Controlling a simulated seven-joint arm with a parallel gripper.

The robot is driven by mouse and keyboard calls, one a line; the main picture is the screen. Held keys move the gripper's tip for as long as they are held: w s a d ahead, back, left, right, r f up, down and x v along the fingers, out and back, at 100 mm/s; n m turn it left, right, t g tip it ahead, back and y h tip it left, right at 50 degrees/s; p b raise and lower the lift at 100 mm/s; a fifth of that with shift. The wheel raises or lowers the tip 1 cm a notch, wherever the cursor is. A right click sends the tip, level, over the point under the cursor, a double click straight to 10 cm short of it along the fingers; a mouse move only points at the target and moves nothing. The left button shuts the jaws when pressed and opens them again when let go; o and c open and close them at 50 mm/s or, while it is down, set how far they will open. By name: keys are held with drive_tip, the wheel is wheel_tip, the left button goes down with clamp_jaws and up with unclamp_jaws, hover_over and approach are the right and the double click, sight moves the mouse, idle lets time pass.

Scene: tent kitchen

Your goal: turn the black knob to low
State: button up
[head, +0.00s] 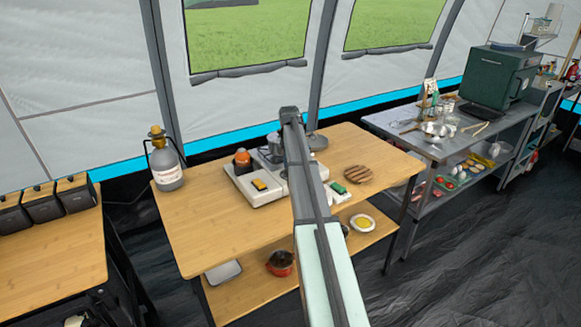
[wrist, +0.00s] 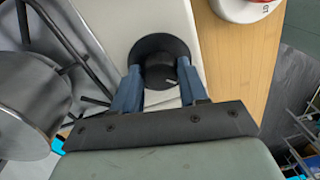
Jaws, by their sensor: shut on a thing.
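The black knob (wrist: 160,74) sits on the white face of the stove, with a dark round base behind it. A small light mark shows on its right side. My gripper (wrist: 160,80) has its two blue fingers on either side of the knob, shut on it. In the head view the white stove (head: 246,185) stands on the wooden table, partly behind my arm. The knob and my fingertips are hidden there by my arm.
A metal pot (wrist: 30,105) is close on the left in the wrist view. The wooden table (head: 205,225) also holds a gas bottle (head: 168,168), a brown slatted round mat (head: 358,175) and a green-topped item (head: 338,188). Its front left is clear.

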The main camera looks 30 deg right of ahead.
drive_tip(key=shift+n, duration=1.2)
drive_tip(key=o, duration=1.1)
drive_tip(key=shift+c, duration=0.2)
drive_tip(key=shift+r, duration=0.1)
wheel_tip(320, 180, up, 14)
drive_tip(key=shift+w+f, duration=0.2)
drive_tip(key=shift+w, duration=0.25)
